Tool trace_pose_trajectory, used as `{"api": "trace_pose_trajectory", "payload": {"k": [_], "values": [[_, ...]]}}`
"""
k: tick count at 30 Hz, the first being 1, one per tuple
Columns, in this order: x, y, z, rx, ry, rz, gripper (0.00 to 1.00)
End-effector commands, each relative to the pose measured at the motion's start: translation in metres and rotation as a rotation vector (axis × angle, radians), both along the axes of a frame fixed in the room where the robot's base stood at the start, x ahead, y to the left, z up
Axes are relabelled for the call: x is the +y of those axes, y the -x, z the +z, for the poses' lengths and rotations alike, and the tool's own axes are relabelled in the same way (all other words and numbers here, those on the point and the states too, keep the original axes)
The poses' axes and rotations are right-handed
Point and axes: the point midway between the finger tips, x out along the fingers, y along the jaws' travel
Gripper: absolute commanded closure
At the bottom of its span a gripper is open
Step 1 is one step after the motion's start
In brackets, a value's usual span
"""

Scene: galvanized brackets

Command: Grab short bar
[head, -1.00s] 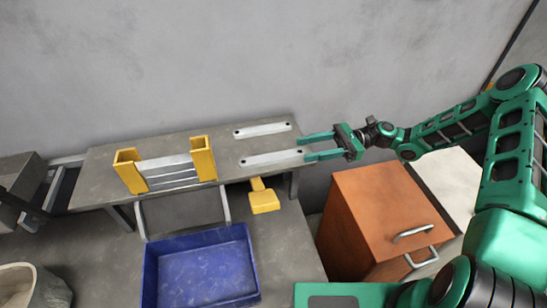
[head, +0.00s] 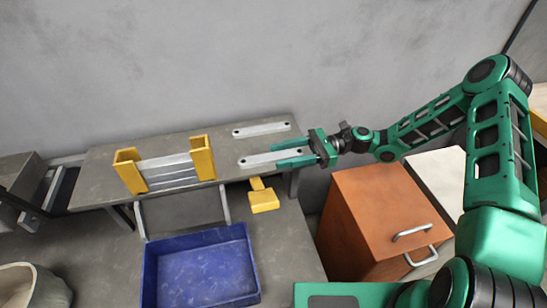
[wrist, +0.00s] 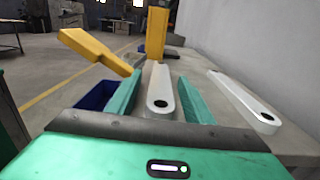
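Two pale metal bars, each with dark end holes, lie on the grey raised shelf. The front bar (head: 262,159) runs between the fingers of my gripper (head: 277,154); it also shows in the wrist view (wrist: 160,84). The back bar (head: 261,130) lies apart from the gripper, to the right in the wrist view (wrist: 243,99). My gripper is open, with one finger on each side of the front bar's near end. I see gaps beside the bar in the wrist view. I cannot tell for sure which bar is the short one.
A yellow holder (head: 203,158) with several metal strips stands at the shelf's left. An orange-brown cabinet (head: 365,205) stands at right. A wall is behind.

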Motion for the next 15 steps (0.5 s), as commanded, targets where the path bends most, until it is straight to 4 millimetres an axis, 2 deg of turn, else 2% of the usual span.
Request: {"api": "trace_pose_trajectory", "payload": {"k": [1,6,7,15], "values": [[-0.0032,-0.0013,-0.0007,0.0,0.002,-0.005,0.56],[-0.0083,-0.003,-0.0007,0.0,0.003,-0.012,0.96],[-0.0088,-0.0031,-0.0007,0.0,0.003,-0.013,1.0],[-0.0102,-0.0037,0.0004,-0.002,0.002,-0.014,1.0]]}}
